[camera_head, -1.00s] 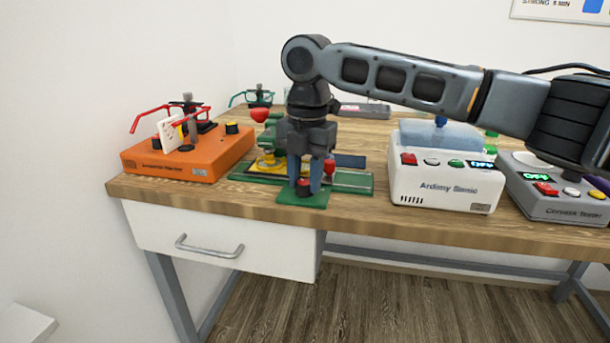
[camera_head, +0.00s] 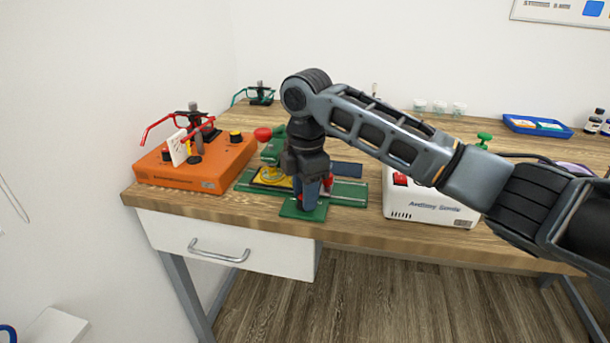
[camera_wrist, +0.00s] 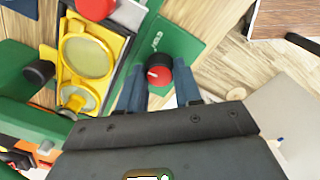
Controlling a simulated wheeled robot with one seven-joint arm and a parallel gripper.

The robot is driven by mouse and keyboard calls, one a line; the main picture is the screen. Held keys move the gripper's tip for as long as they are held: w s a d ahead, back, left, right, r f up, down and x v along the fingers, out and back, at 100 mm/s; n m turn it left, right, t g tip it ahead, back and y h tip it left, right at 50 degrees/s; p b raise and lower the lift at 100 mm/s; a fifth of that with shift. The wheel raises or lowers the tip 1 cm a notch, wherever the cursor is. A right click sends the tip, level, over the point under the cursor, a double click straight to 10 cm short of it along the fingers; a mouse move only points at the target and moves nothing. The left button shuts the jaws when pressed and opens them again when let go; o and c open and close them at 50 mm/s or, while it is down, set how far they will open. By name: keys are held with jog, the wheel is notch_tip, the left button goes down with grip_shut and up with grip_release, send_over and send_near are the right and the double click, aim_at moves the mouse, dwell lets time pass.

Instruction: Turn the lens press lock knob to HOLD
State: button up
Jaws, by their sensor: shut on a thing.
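The lens press (camera_head: 271,158) is green with a red ball handle (camera_head: 263,134), and stands on a green base on the bench. In the wrist view its yellow lens holder (camera_wrist: 86,57) shows at the left. The lock knob (camera_wrist: 158,74) is red and black with a white mark pointing left, on a green plate (camera_wrist: 182,45). A small white marking beside it is too small to read. My gripper (camera_wrist: 160,82) points down with its blue fingers on both sides of the knob, shut on it. In the head view my gripper (camera_head: 308,195) hides the knob.
An orange box (camera_head: 190,165) with red glasses stands left of the press. A white device (camera_head: 428,208) with a red button stands to the right, beneath my arm. A blue tray (camera_head: 537,125) lies at the back right. The bench's front edge is close to the plate.

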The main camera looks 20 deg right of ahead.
jog(key=m+p, duration=0.3)
jog(key=p, duration=0.1)
jog(key=m+p, duration=0.2)
jog(key=shift+s+r+m, duration=0.1)
jog(key=shift+r+m, duration=0.15)
jog(key=shift+m, duration=0.05)
jog(key=m+p, duration=0.4)
jog(key=shift+f, duration=0.2)
jog(key=o, duration=1)
jog(key=shift+o, duration=0.2)
jog(key=shift+f, duration=0.1)
